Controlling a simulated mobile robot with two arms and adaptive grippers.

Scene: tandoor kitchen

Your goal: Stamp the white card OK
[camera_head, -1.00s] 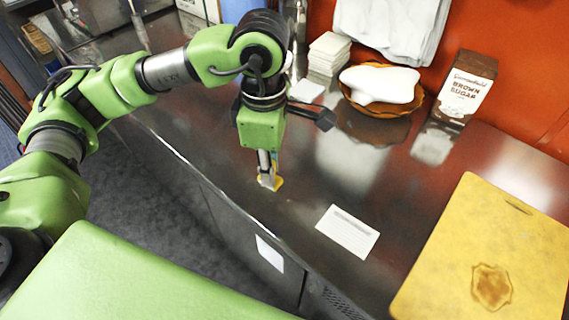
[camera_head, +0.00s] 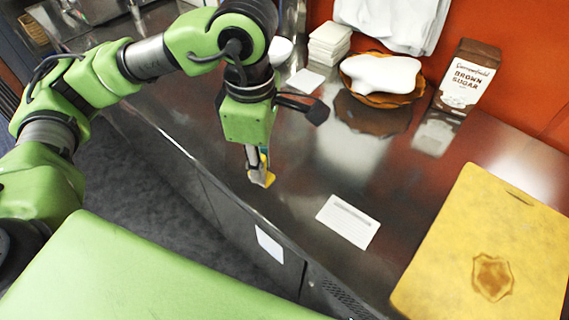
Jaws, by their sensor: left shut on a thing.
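The white card (camera_head: 348,221) lies flat on the steel counter, with grey printed lines on it. My left gripper (camera_head: 257,162) is shut on a small yellow thing (camera_head: 262,177), probably the stamp, with a bit of teal beside it. It is left of the card and apart from it, near the counter's front edge. The fingers hide part of the held thing, and its underside cannot be seen. My right gripper is not in view.
A yellow cutting board (camera_head: 455,235) with a brown mark lies right of the card. A brown sugar carton (camera_head: 467,77), a brown bowl (camera_head: 385,98) with a white thing in it, and a stack of white squares (camera_head: 329,42) stand at the back. The counter (camera_head: 300,170) around the card is clear.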

